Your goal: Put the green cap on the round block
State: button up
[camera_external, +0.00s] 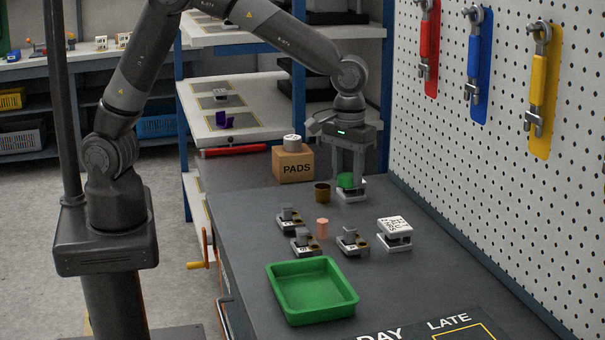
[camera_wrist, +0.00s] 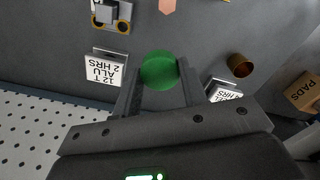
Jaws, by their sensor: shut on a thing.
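My gripper (camera_external: 350,172) is shut on the green cap (camera_external: 345,180), near the back of the dark bench. In the wrist view the round green cap (camera_wrist: 159,70) sits between the two fingers. A short brown cylinder (camera_external: 322,193) stands upright just left of the gripper; in the wrist view it is the round brown thing with a dark top (camera_wrist: 240,65), apart from the right finger. It looks like the round block. A salmon-pink block (camera_external: 322,229) with angled sides stands farther forward. The cap's underside is hidden.
A white-labelled block (camera_external: 350,196) stands by my fingers, partly hidden; another (camera_external: 395,229) is at right. Several small clamp-like pieces (camera_external: 290,218) surround the pink block. A green tray (camera_external: 312,316) is in front. A PADS box (camera_external: 294,167) stands behind left; the pegboard wall (camera_external: 455,150) borders the right.

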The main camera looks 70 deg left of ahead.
jog(key=w+a+r+n, duration=0.1)
jog(key=w+a+n, duration=0.35)
jog(key=a, duration=1.05)
jog(key=n, duration=0.4)
send_over(293, 137)
jog(key=d, duration=0.1)
notch_tip(293, 137, down, 4)
jog(key=shift+s+d+f, duration=0.1)
jog(key=shift+s+f, duration=0.05)
jog(key=shift+f, duration=0.1)
jog(key=shift+a+f, duration=0.3)
jog(key=shift+a, duration=0.2)
jog(key=shift+f, duration=2)
jog(key=shift+f, duration=0.1)
jog(key=o, duration=0.9)
jog(key=shift+o, duration=0.2)
